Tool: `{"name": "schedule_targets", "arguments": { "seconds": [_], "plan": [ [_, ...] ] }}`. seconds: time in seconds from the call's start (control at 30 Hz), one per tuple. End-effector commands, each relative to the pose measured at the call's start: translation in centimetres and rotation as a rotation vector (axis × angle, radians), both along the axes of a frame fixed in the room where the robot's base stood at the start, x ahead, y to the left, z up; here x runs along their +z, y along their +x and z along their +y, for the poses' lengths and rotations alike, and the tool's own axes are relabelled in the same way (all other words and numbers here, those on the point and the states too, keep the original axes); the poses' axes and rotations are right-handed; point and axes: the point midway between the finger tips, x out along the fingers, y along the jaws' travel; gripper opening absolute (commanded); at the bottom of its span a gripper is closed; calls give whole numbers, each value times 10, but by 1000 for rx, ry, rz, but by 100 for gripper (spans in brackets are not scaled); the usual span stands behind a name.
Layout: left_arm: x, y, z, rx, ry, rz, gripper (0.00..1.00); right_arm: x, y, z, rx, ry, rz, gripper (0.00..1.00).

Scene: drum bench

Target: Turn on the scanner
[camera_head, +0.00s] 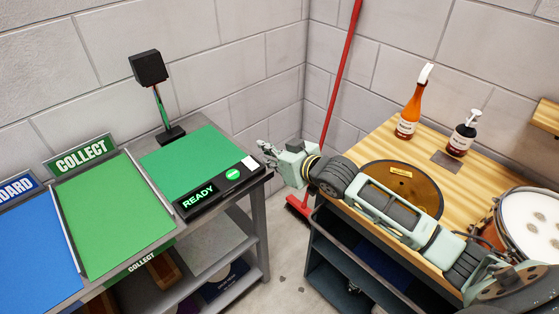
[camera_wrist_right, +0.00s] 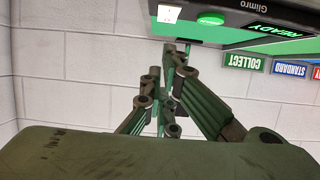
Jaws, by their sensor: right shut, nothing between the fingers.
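The scanner has a green pad (camera_head: 187,160), a black front panel reading READY (camera_head: 200,200) in green, a round green button (camera_head: 232,174) and a white square (camera_head: 249,163). Its black head (camera_head: 148,67) stands on a post behind the pad. The green button also shows in the right wrist view (camera_wrist_right: 210,19). My right gripper (camera_head: 264,150) is shut and empty, just right of the panel's right end; I cannot tell whether it touches the panel. It shows in the right wrist view (camera_wrist_right: 172,52) too, below the panel in that picture. My left gripper is not in view.
Left of the scanner are a green COLLECT mat (camera_head: 112,215) and a blue STANDARD mat (camera_head: 35,255). My right arm reaches over a wooden bench (camera_head: 395,140) with an orange bottle (camera_head: 412,105), a dark pump bottle (camera_head: 463,135) and drum parts. A red broom (camera_head: 340,75) stands in the corner.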

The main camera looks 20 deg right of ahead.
Motion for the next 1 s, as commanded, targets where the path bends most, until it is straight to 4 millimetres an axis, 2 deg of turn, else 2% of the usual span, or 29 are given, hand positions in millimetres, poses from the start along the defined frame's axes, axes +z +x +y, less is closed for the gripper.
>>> {"name": "schedule_targets", "arguments": {
  "seconds": [0.1,0.3,0.87,1.0],
  "plan": [
    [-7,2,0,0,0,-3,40,-1,-19,-7,2,-3,2,0],
    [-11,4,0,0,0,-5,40,3,-37,-14,0,-1,1,0],
    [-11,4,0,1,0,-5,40,5,-41,-14,0,0,0,0],
    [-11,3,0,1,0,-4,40,-8,-52,-6,2,-8,33,0]
  ]
}}
